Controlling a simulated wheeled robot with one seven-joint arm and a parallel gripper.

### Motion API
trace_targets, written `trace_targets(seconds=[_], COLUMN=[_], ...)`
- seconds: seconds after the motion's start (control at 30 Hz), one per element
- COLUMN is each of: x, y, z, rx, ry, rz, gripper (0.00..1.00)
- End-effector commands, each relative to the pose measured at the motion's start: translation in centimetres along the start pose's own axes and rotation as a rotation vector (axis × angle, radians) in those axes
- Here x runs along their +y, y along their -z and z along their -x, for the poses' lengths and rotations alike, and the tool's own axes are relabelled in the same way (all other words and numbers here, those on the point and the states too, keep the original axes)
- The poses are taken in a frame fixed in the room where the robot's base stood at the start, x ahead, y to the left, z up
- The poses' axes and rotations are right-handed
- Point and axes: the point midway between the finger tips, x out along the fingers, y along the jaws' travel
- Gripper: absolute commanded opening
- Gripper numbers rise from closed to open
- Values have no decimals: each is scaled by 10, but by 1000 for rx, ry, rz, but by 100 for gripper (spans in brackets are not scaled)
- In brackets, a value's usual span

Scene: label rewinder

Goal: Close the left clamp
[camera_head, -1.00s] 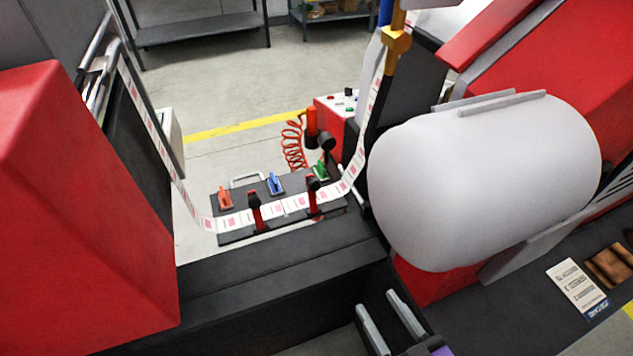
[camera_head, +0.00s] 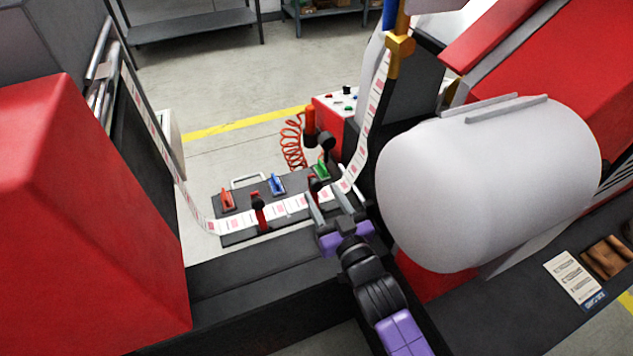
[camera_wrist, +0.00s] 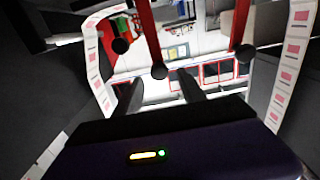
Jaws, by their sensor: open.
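The left clamp (camera_head: 259,212) is a red lever with a black knob. It stands up at the label strip on the dark splice plate (camera_head: 240,237). The right clamp (camera_head: 316,183) is a similar lever, partly hidden behind my gripper. My gripper (camera_head: 322,192) is open, its two grey fingers reaching over the right part of the plate, to the right of the left clamp. In the wrist view, red levers with black knobs show beyond my gripper (camera_wrist: 158,80); one knob (camera_wrist: 158,70) appears between the fingertips. I cannot tell which clamp it belongs to, or whether it is touched.
The label strip (camera_head: 295,205) runs across the plate and rises at both sides. Red, blue (camera_head: 277,183) and green handles stand behind it. A large white roll (camera_head: 490,180) is close on the right. A red housing (camera_head: 80,220) fills the left.

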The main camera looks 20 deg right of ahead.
Motion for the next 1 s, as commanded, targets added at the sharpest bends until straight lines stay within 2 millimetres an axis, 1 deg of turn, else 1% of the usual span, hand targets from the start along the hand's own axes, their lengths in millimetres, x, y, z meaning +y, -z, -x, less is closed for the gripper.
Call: trace_targets(seconds=[0.03,0.1,0.3,0.43,0.67,0.77,0.9,0.93,1.0], x=[-1,-1,0,0,0,0,0,0,0], y=[2,3,1,0,0,0,0,0,0], z=[-9,-20,-40,-45,-45,-45,-45,-45,-45], rx=[1,2,0,-1,0,0,0,0,0], ry=[1,1,0,0,0,0,0,0,0], rz=[0,-1,0,0,0,0,0,0,0], gripper=[48,48,48,48,48,30,2,0,0])
